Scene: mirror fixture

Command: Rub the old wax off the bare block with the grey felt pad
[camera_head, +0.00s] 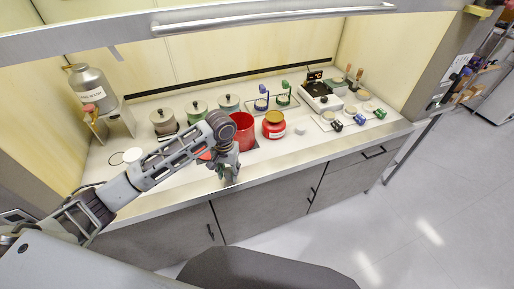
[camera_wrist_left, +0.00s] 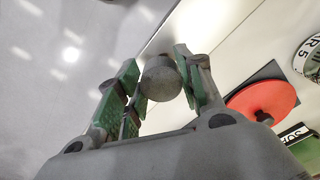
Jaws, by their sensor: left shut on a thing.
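My left gripper (camera_head: 229,177) is low over the front edge of the counter, left of the middle. In the left wrist view its green-padded fingers (camera_wrist_left: 160,85) are shut on a round grey piece (camera_wrist_left: 160,76), which looks like the grey felt pad. The piece is too small to make out in the head view. I cannot tell which thing is the bare block; a small whitish round piece (camera_head: 300,129) lies on the counter right of the red jar, apart from the gripper. No wax can be made out. My right gripper is not in view.
A red pot (camera_head: 243,131) stands just behind the gripper, with a red jar (camera_head: 273,124) to its right. An orange-red knobbed disc (camera_wrist_left: 262,100) lies beside the gripper. Several lidded canisters (camera_head: 196,110) stand behind my arm. The counter front (camera_head: 290,152) is clear.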

